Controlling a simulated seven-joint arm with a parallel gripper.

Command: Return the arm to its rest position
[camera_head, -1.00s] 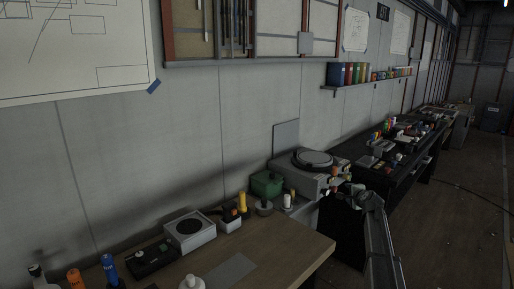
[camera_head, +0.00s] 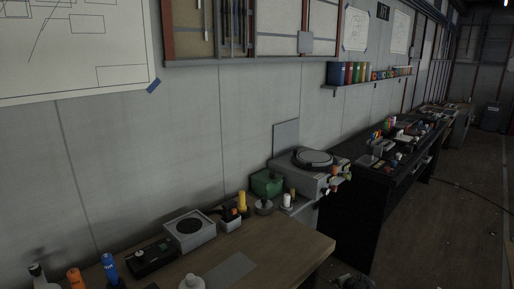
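My gripper cannot be made out in the head view. A small dark shape shows at the bottom edge, right of the wooden bench (camera_head: 300,247); it may be part of my arm, but too little shows to tell. No object is seen held.
The wooden bench carries a grey box with a round black top (camera_head: 190,232), a green box (camera_head: 267,183), a yellow cylinder (camera_head: 242,202) and bottles. A grey machine with a round top (camera_head: 305,172) stands behind. A black bench (camera_head: 375,205) runs right; floor (camera_head: 450,235) is open.

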